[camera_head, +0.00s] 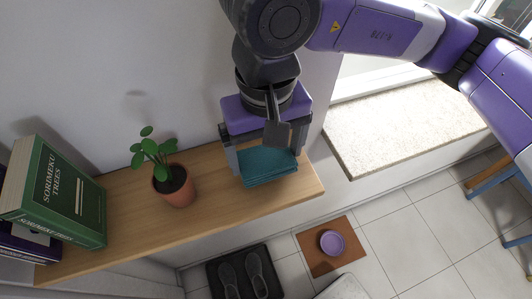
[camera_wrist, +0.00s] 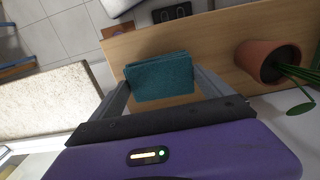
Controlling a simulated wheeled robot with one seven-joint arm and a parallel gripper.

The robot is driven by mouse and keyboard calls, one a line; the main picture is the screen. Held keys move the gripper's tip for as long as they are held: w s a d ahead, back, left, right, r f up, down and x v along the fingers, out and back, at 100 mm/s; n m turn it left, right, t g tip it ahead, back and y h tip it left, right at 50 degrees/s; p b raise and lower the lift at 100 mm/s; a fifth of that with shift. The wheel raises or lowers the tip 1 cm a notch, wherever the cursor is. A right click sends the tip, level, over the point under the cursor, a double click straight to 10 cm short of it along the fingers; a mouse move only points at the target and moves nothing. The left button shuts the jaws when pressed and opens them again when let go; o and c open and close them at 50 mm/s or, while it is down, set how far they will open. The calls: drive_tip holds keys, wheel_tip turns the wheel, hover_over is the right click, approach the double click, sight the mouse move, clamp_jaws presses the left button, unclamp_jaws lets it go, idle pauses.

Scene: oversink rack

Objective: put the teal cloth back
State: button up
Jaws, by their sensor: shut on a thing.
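The teal cloth (camera_head: 268,165) is a folded stack at the right end of a wooden shelf (camera_head: 235,203). My gripper (camera_head: 264,158) is above the shelf, pointing down, with one finger on each side of the cloth. In the wrist view the cloth (camera_wrist: 160,77) sits between the two fingers of my gripper (camera_wrist: 160,85), over the wood. My gripper is shut on the cloth. I cannot tell whether the cloth's underside touches the shelf.
A potted plant (camera_head: 174,186) stands on the shelf left of the cloth. Green books (camera_head: 62,190) stand at the shelf's left end. A speckled sill (camera_head: 400,125) is at the right. Below are a purple bowl (camera_head: 332,242) on a brown mat and shoes (camera_head: 243,274) on a dark mat.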

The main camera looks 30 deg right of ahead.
sight(266, 158)
wheel_tip(266, 158, down, 2)
drive_tip(key=o, duration=0.9)
drive_tip(key=shift+r, duration=0.1)
wheel_tip(266, 158, up, 12)
drive_tip(key=shift+f+b, duration=0.1)
drive_tip(key=shift+b, duration=1.05)
